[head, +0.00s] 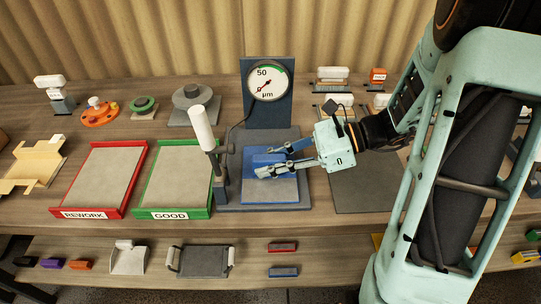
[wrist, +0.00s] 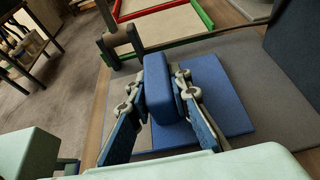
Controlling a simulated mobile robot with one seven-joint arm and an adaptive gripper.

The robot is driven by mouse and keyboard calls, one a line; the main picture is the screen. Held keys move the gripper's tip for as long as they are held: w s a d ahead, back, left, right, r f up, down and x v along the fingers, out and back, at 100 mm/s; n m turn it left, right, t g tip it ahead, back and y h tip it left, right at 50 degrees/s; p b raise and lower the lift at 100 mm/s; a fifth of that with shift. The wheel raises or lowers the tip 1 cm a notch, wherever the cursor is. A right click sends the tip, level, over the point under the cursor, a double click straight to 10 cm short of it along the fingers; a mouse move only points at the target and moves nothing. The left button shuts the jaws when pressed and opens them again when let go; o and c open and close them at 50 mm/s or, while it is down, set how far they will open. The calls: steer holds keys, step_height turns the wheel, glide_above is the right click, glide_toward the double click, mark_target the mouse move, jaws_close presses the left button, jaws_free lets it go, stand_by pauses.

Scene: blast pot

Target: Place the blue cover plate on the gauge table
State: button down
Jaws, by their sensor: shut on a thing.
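The blue cover plate (head: 250,192) is at the gauge table (head: 231,197), a dark grey slab below the dial gauge. In the wrist view the plate (wrist: 222,108) looks flat over the grey slab (wrist: 262,100), with a raised blue block (wrist: 158,80) as its grip. My gripper (head: 263,162) reaches in from the right, its fingers on both sides of that block. In the wrist view my gripper (wrist: 158,92) is shut on the block. I cannot tell whether the plate's underside touches the slab all over; the fingers hide part of it.
The dial gauge (head: 268,80) stands behind the plate. A white-topped post (head: 203,130) stands close on its left. The green GOOD tray (head: 172,178) and red REWORK tray (head: 104,178) lie farther left, both empty. A dark mat (head: 360,185) lies to the right.

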stand_by(0.3)
steer(key=c, duration=2.2)
jaws_free()
steer(key=shift+f, duration=0.2)
steer(key=o, duration=0.4)
steer(key=shift+o, duration=0.2)
steer(key=shift+r, duration=0.1)
steer(key=shift+d+r, duration=0.15)
steer(key=p+v, duration=0.1)
steer(key=v, duration=1)
steer(key=shift+s+d+p, duration=0.1)
steer(key=shift+d+p, duration=0.25)
steer(key=shift+p, duration=0.05)
